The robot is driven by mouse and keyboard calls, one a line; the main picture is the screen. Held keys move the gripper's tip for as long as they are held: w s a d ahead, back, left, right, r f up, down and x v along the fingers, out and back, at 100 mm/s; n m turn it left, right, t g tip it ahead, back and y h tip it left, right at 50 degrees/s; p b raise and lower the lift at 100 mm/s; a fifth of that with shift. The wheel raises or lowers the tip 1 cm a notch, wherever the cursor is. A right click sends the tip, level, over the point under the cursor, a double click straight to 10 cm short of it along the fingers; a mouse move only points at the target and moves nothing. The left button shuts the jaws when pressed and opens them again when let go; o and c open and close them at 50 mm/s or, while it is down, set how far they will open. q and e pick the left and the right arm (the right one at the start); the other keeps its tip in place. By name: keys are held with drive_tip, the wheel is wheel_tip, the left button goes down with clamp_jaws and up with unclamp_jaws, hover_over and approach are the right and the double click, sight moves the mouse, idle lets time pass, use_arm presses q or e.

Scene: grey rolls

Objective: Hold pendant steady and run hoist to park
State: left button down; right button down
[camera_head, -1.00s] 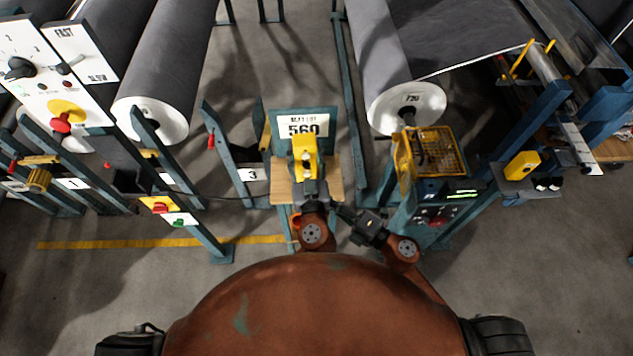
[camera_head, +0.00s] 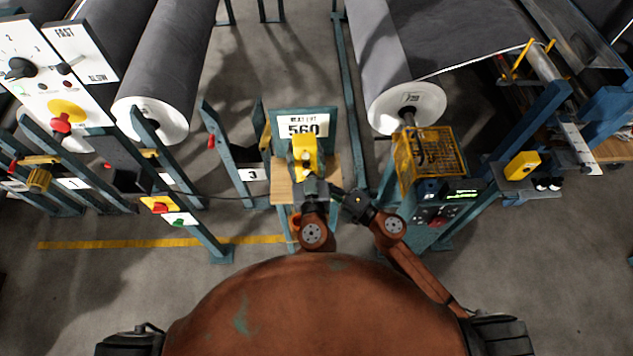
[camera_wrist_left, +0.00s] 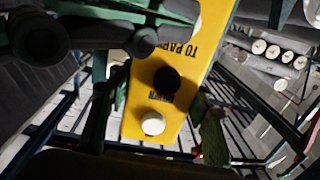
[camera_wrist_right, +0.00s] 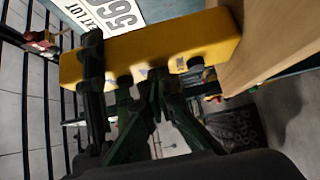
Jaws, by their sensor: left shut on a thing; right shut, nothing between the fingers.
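The yellow hoist pendant (camera_head: 302,150) stands in front of the 560 sign. In the left wrist view the pendant (camera_wrist_left: 190,75) shows a black button, a white button and the words TO PARK. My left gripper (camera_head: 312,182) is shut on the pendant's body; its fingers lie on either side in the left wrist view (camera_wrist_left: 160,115). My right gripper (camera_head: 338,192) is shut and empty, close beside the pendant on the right. In the right wrist view its fingertips (camera_wrist_right: 150,85) are at the pendant's button side; whether they touch a button I cannot tell.
A yellow mesh cage (camera_head: 428,152) over a control box stands to the right. Large grey rolls (camera_head: 168,60) hang behind. A blue frame marked 3 (camera_head: 250,174) stands left.

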drive_tip(key=shift+w, duration=0.55)
drive_tip(key=shift+w+d+r, duration=0.1)
drive_tip(key=shift+r, duration=0.1)
idle(4.2)
idle(1.1)
drive_tip(key=s+d, duration=0.7)
drive_tip(key=s, duration=0.4)
drive_tip(key=shift+d+f, duration=0.2)
drive_tip(key=shift+d, duration=0.1)
drive_tip(key=shift+s, duration=0.1)
idle(0.4)
